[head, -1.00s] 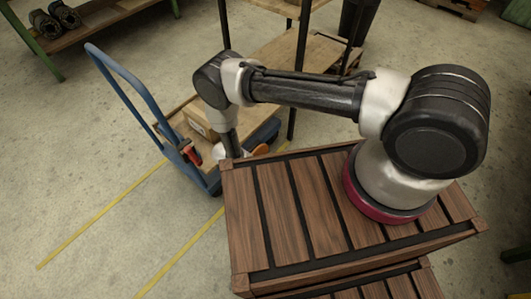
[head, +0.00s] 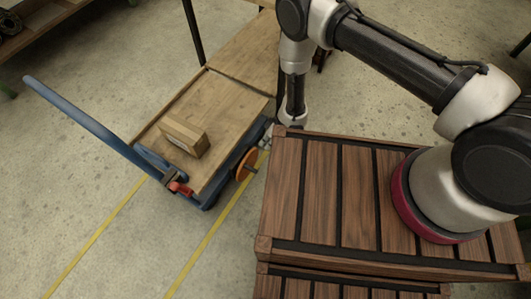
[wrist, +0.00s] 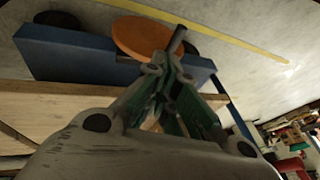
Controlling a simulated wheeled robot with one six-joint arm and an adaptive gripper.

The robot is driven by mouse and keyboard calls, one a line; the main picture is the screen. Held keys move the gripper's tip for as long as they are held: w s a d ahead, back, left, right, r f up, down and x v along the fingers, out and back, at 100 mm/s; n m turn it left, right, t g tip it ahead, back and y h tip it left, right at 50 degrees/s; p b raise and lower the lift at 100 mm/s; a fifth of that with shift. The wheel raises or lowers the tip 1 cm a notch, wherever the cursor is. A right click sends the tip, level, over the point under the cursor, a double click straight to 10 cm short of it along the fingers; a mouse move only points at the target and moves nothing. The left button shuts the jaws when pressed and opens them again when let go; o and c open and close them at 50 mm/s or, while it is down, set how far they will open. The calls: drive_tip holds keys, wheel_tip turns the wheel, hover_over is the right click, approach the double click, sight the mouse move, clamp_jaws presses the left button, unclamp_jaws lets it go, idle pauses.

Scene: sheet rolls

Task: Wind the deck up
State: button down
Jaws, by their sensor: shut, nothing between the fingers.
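The trolley's wooden deck (head: 222,105) has a small wooden block (head: 184,138) lying on it. An orange handwheel (head: 246,165) is on the blue side of the trolley, below the deck. In the wrist view, the orange wheel (wrist: 140,38) lies just beyond my gripper (wrist: 172,72), with a dark peg (wrist: 178,40) standing from it by the fingertips. The fingers are shut and empty. I cannot tell whether they touch the peg. In the head view my gripper (head: 267,138) is small, right of the wheel and partly hidden.
A blue push handle (head: 85,125) rises at the trolley's left end, with a red lever (head: 180,188) near its foot. A wooden shelf surface (head: 245,60) adjoins the deck's far end. Yellow lines (head: 215,245) mark the clear concrete floor in front.

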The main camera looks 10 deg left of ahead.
drive_tip(key=s+x, duration=0.2)
drive_tip(key=x, duration=1.1)
drive_tip(key=shift+r, duration=0.25)
drive_tip(key=shift+s+a+t, duration=0.1)
drive_tip(key=shift+s+t, duration=0.25)
drive_tip(key=shift+t, duration=0.05)
idle(0.5)
